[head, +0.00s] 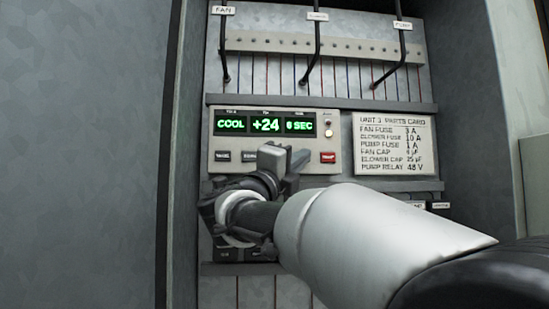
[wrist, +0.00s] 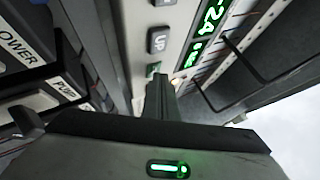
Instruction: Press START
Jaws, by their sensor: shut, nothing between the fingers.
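In the wrist view, my shut, empty fingers (wrist: 164,80) reach up to a small green button (wrist: 153,70), beside the grey UP button (wrist: 158,40). The green button is partly covered and its label is unreadable. I cannot tell whether the fingertips touch it.
A parts card (head: 395,143) is fixed right of the panel. Above, black cables (head: 316,48) hang from labelled tags in front of a terminal strip (head: 350,48). Labelled dark modules (wrist: 30,60) lie below the panel. Cabinet walls (head: 85,150) close in both sides.

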